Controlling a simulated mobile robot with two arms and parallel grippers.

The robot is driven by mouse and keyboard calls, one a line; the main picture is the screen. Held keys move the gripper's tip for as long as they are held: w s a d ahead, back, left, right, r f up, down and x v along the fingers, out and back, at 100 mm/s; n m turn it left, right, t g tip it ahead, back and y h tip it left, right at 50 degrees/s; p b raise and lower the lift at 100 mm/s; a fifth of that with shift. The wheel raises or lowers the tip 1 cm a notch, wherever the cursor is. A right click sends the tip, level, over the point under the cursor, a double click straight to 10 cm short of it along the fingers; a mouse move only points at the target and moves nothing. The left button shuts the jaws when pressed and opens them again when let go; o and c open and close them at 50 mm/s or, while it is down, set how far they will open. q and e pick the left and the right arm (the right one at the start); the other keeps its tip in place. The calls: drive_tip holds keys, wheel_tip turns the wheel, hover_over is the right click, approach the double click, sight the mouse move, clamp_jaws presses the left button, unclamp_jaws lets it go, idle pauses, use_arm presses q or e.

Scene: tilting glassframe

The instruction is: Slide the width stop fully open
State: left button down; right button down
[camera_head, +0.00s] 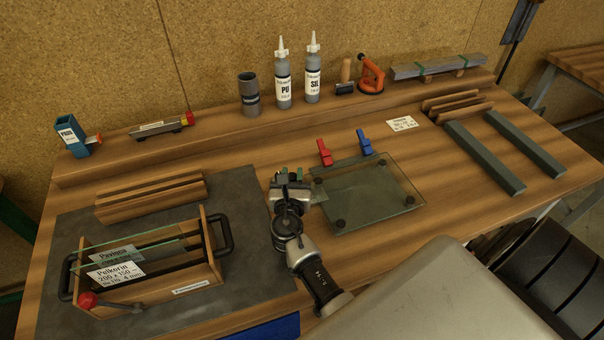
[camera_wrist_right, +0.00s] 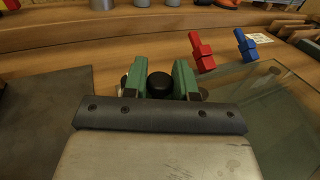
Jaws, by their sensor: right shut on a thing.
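My right gripper (camera_head: 291,174) stands at the left edge of the glass plate (camera_head: 366,188). In the right wrist view its green fingers (camera_wrist_right: 159,80) are closed around a round black knob (camera_wrist_right: 160,86). I cannot tell for sure whether this knob belongs to the width stop, as the gripper hides what is below it. The glass plate lies flat, with dark round pads at its corners, and shows at the right of the wrist view (camera_wrist_right: 285,115). My left gripper is not in view.
A red clamp (camera_head: 325,152) and a blue clamp (camera_head: 364,142) stand behind the glass. A wooden rack (camera_head: 190,272) with glass panes and a red-knobbed lever (camera_head: 88,300) stands on a grey mat (camera_head: 255,275) at left. Grey bars (camera_head: 485,157) lie at right.

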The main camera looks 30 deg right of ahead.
drive_tip(key=shift+a+f, duration=0.1)
drive_tip(key=shift+a, duration=0.1)
drive_tip(key=c, duration=1.1)
unclamp_jaws()
drive_tip(key=shift+c, duration=0.2)
drive_tip(key=shift+o, duration=1)
drive_tip(key=shift+w+a, duration=0.1)
drive_tip(key=shift+a, duration=0.05)
drive_tip(key=shift+s, duration=0.2)
drive_tip(key=p+v, duration=0.1)
drive_tip(key=v, duration=0.9)
drive_tip(key=shift+s+a, duration=0.15)
drive_tip(key=shift+a, duration=0.1)
